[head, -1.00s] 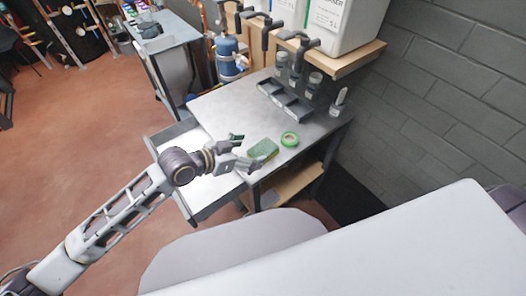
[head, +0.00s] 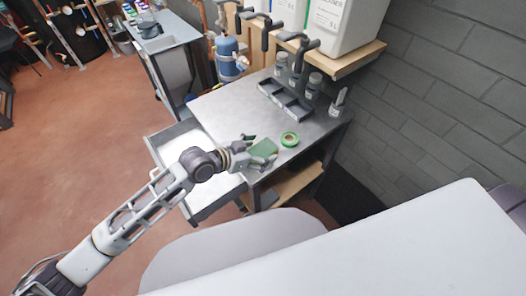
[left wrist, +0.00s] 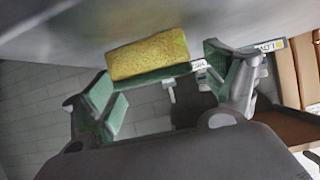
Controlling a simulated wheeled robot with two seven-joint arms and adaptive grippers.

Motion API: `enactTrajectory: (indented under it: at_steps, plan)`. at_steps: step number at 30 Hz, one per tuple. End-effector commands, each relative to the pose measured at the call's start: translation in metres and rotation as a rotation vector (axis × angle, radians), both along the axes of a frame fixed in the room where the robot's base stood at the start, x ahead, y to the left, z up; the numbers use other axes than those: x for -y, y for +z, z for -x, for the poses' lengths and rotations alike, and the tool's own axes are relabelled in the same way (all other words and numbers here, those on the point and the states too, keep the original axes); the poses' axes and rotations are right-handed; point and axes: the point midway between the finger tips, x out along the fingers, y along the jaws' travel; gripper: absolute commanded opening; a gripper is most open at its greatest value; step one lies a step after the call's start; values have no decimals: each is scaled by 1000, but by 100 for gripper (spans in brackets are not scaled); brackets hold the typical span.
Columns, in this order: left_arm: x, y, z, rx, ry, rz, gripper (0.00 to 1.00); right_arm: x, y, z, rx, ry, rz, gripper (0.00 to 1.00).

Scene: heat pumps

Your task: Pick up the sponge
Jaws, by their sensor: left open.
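The sponge (head: 264,148) lies on the metal bench top near its front edge, and its green side shows in the head view. In the left wrist view the sponge (left wrist: 148,54) shows its yellow face. My left gripper (head: 262,149) is open, with its fingers on either side of the sponge. In the left wrist view the green finger pads of my left gripper (left wrist: 160,85) stand apart, with the sponge ahead between them; whether they touch it I cannot tell. My right gripper is not in view.
A dark tray (head: 284,101) and several bottles stand farther back on the bench (head: 222,108). An open drawer (head: 206,205) juts out at the left. A grey brick wall (head: 450,110) closes the right side.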

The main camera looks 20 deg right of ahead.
Motion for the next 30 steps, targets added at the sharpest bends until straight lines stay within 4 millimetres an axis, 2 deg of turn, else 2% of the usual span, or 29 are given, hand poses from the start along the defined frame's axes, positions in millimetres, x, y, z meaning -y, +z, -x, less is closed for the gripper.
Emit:
enactTrajectory:
  at_steps: [16,25,30]
  plan:
    - [2,-1,-1,1,0,0,86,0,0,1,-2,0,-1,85]
    - [2,-1,-1,1,0,0,50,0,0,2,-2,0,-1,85]
    - [2,-1,-1,1,0,0,49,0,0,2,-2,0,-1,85]
